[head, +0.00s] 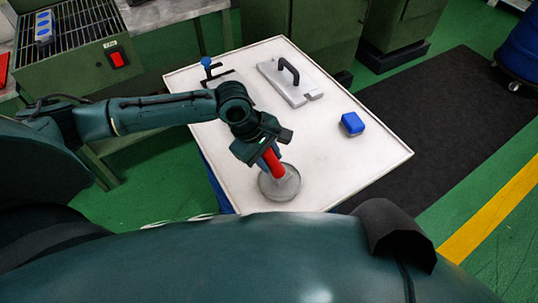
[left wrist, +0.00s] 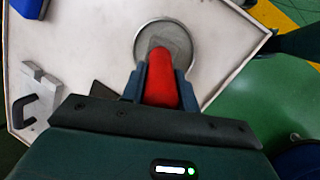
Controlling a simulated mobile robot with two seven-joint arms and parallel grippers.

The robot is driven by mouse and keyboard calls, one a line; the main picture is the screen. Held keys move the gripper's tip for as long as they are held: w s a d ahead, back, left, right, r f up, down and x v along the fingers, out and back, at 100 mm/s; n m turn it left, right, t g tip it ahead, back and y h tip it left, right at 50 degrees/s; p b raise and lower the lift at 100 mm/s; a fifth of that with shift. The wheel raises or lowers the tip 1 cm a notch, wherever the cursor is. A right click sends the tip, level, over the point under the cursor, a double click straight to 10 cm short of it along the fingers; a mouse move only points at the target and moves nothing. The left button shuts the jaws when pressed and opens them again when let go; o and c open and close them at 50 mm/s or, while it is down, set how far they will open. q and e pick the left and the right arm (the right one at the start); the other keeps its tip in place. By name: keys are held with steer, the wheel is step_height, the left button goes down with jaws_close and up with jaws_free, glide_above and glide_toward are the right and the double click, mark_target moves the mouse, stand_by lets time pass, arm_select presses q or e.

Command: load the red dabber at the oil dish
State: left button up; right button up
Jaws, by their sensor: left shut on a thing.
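The red dabber (head: 273,163) is held in my left gripper (head: 266,154), tilted, with its lower end over the oil dish. It also shows between the fingers in the left wrist view (left wrist: 160,80). The oil dish (head: 288,186) is a round grey shallow dish near the table's front edge; its rim shows in the left wrist view (left wrist: 139,43). The dabber's tip overlaps the dish's middle; I cannot tell whether it touches the bottom. My left gripper is shut on the dabber. My right gripper is not in view.
The white table (head: 345,175) carries a grey plate with a black handle (head: 290,83), a blue block (head: 352,124) and a small blue-knobbed black item (head: 208,66). The table's right front is clear. Green machines stand behind and at left.

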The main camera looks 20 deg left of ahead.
arm_select(q)
steer(key=shift+f, duration=0.35)
stand_by(0.7)
stand_by(1.0)
steer(key=shift+p, duration=0.6)
stand_by(0.5)
steer(key=shift+s+f, duration=0.1)
stand_by(0.4)
step_height(320, 180, up, 3)
steer(key=p, duration=0.3)
steer(key=shift+p, duration=0.4)
steer(key=shift+r, duration=2.1)
